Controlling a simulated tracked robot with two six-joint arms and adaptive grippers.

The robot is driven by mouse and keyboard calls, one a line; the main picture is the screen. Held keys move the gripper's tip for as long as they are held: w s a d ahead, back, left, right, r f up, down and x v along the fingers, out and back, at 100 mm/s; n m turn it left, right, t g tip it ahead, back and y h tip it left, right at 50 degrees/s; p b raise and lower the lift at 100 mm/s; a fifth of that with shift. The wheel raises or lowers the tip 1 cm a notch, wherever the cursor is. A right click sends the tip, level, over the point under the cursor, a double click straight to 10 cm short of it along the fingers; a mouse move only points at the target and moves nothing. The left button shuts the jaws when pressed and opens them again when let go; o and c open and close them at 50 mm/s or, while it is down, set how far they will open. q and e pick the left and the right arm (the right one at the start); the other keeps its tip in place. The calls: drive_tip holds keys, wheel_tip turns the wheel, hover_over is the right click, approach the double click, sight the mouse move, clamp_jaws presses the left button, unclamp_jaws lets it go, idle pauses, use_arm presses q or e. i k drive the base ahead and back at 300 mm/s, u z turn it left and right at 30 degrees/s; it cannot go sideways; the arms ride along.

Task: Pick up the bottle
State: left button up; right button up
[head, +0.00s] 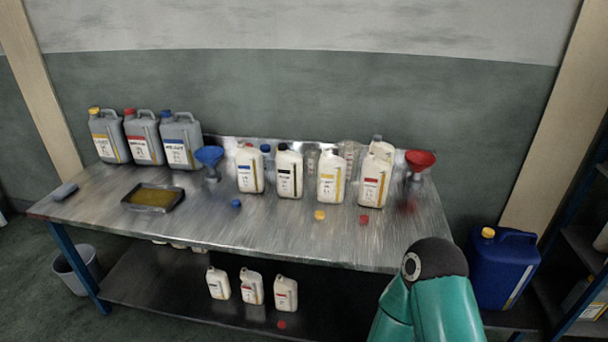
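Several white bottles stand upright in a row on the metal table. One has a blue label (250,170), one a dark label (289,172), one a yellow label (331,176) and one a red label (374,181). More white bottles (251,287) stand on the lower shelf. Which bottle the task means cannot be told from this view. A teal arm link of mine is at the lower right, in front of the table's edge. Neither gripper shows in the head view.
Grey jugs (144,139), a blue funnel (210,161), a tray of yellowish liquid (153,197) and a red funnel (419,162) stand on the table (270,228). Loose caps (320,215) lie near its front. A blue canister (501,267) stands right; a grey bin (76,271) stands left.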

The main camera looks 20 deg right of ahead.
sight(289, 165)
drive_tip(key=i, duration=0.9)
drive_tip(key=u, duration=0.05)
